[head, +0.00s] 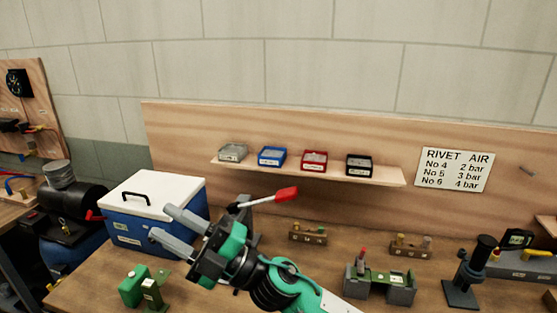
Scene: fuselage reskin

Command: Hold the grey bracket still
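My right gripper (161,222) reaches in from the bottom centre, over the bench. Its two grey fingers point left and stand apart, with nothing seen between them; the cooler is behind them. I cannot pick out the grey bracket for certain. A fixture of grey blocks with a green middle part (380,279) and a red-topped pin stands on the bench to the right of my arm, apart from the gripper. A lever with a red handle (287,194) shows just behind my gripper; its base is largely hidden. My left gripper is not in view.
A blue and white cooler (155,205) stands behind the fingers. A shelf (375,175) holds several small bins. A dark upright tool (463,285) stands at right. Some bench top between the fixtures is clear.

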